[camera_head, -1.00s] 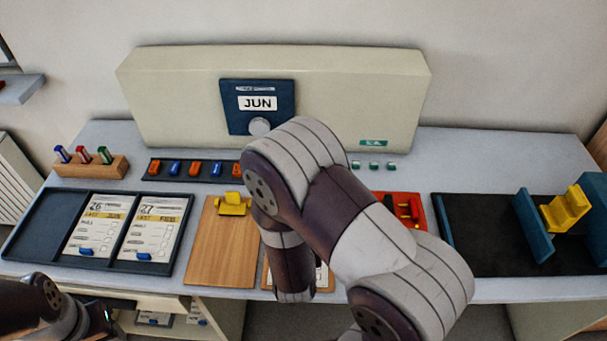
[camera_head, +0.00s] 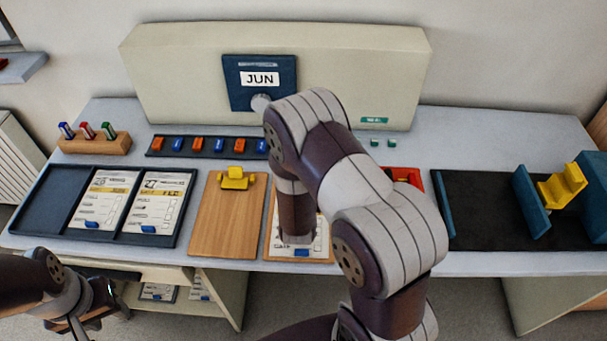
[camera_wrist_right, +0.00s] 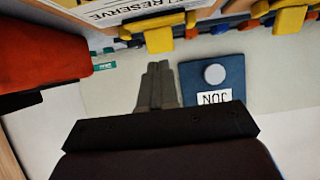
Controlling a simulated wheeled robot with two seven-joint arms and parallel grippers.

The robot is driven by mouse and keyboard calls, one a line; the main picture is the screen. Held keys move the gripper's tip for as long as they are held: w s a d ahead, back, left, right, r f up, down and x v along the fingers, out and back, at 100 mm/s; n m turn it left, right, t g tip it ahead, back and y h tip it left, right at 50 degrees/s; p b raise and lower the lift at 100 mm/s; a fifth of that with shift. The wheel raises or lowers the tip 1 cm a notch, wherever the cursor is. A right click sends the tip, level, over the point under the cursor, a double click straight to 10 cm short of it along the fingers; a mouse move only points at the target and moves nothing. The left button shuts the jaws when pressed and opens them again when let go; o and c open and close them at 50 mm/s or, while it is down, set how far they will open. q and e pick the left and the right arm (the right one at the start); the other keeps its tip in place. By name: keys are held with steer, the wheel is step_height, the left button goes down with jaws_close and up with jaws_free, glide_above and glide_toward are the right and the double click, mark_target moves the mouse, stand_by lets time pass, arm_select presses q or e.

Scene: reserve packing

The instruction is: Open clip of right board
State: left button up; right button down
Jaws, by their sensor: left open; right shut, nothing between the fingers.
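The right board (camera_head: 268,250) is a wooden clipboard holding a printed sheet (camera_head: 312,245), largely covered by my right arm in the head view. Its clip is hidden there. In the right wrist view, which is upside down, its yellow clip (camera_wrist_right: 158,39) sits at the edge of the "RESERVE" sheet (camera_wrist_right: 150,20). My right gripper (camera_wrist_right: 158,66) is shut and empty, its tips appearing just below that clip in the picture; I cannot tell if they touch. The bare left board (camera_head: 226,220) has a yellow clip (camera_head: 235,178). My left gripper (camera_head: 104,308) is open at the lower left, away from the boards.
A dark tray (camera_head: 52,205) with two sheets lies left of the boards. A strip of red and blue pieces (camera_head: 206,146) lies behind. A cream cabinet (camera_head: 185,75) with a JUN panel stands at the back.

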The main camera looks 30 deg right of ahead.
steer(key=x, duration=0.5)
steer(key=shift+f, duration=0.1)
steer(key=shift+r+p, duration=0.2)
steer(key=shift+p, duration=0.2)
steer(key=shift+w+g+y+p, duration=0.1)
steer(key=shift+g+y+p, duration=0.2)
